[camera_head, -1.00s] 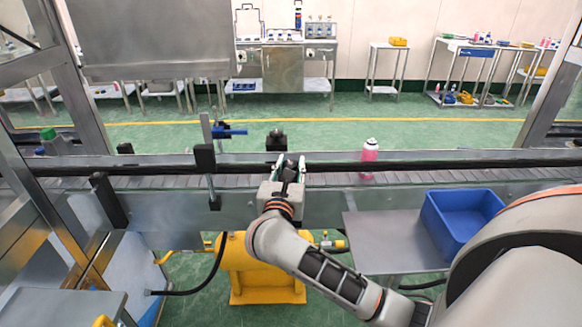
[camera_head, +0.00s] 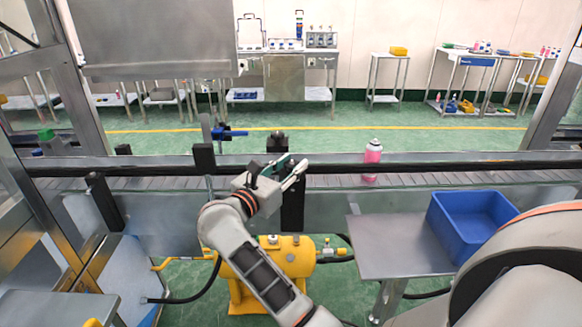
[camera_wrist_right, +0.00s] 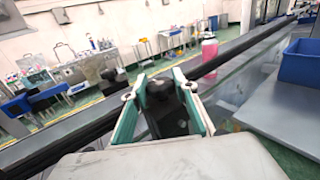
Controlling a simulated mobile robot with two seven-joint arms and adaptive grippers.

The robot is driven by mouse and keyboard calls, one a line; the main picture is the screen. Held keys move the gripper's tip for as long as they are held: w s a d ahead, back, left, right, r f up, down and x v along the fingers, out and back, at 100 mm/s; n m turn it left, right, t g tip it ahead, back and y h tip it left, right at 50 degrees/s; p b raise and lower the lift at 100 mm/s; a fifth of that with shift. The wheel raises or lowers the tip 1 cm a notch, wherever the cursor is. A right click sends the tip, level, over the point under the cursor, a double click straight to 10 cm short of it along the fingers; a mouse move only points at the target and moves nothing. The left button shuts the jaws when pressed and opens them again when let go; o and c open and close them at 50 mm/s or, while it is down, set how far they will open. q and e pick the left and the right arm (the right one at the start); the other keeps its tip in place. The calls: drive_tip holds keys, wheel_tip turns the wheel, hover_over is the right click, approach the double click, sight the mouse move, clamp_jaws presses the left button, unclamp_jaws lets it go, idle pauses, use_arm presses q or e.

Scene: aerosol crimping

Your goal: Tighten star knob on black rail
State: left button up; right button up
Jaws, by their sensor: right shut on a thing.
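The black rail (camera_head: 440,167) runs across the head view along the near side of the conveyor, and it crosses the right wrist view (camera_wrist_right: 60,145) diagonally. A dark star knob (camera_wrist_right: 160,92) sits at the rail between the two fingers of my right gripper (camera_wrist_right: 158,100). In the head view my right gripper (camera_head: 279,169) is at the rail, tilted with its fingers toward the upper right, and it mostly hides the knob. It is shut on the knob. A black bracket (camera_head: 292,210) hangs below it. My left gripper is not in view.
A pink bottle with a white cap (camera_head: 372,160) stands on the conveyor to the right. A blue bin (camera_head: 470,222) sits on a metal side table (camera_head: 395,243). A yellow machine (camera_head: 280,255) is below.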

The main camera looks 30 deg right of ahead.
sight(292, 164)
drive_tip(key=shift+r, duration=0.15)
drive_tip(key=o, duration=1.1)
drive_tip(key=shift+d, duration=0.1)
wheel_tip(292, 164, up, 10)
drive_tip(key=shift+f, duration=0.1)
